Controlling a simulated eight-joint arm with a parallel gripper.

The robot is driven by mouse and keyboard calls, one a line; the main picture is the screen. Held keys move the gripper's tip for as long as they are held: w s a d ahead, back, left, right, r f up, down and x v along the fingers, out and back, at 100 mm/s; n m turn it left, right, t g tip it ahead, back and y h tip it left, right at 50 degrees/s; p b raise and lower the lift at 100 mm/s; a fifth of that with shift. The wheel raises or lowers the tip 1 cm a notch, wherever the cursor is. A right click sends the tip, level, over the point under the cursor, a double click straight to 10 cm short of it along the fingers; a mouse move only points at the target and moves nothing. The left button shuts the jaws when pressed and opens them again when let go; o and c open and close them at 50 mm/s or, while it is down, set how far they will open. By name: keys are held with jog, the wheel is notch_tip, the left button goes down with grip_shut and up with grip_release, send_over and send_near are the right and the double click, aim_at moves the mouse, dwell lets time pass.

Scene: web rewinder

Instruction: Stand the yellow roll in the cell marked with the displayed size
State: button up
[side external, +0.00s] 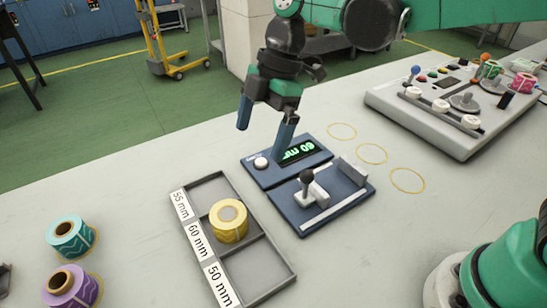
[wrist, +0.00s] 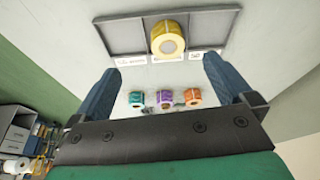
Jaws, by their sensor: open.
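The yellow roll (side external: 229,222) stands on end in the middle cell of the grey tray (side external: 279,271), beside the label 60 mm (side external: 198,241). The other labels read 55 mm (side external: 182,205) and 50 mm (side external: 220,284); those two cells are empty. The green display (side external: 299,151) appears to read 60 mm, partly behind a finger. My gripper (side external: 265,124) is open and empty above the display panel, apart from the roll. In the wrist view the yellow roll (wrist: 168,38) shows in the tray (wrist: 125,36), beyond my open fingers (wrist: 160,76).
A teal roll (side external: 71,237) and a purple roll (side external: 72,287) stand left of the tray. A lever fixture (side external: 318,200) lies right of it. Yellow rings (side external: 372,154) mark bare table. A control console (side external: 455,105) stands at the back right.

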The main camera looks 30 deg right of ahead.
jog(key=s+d+f+m+t+h, duration=0.1)
jog(key=s+d+m+t+h, duration=0.2)
jog(key=s+d+m+t, duration=0.4)
jog(key=d+m, duration=0.8)
jog(key=m, duration=0.4)
jog(key=shift+s+h, duration=0.2)
jog(key=shift+h, duration=0.2)
jog(key=shift+a, duration=0.1)
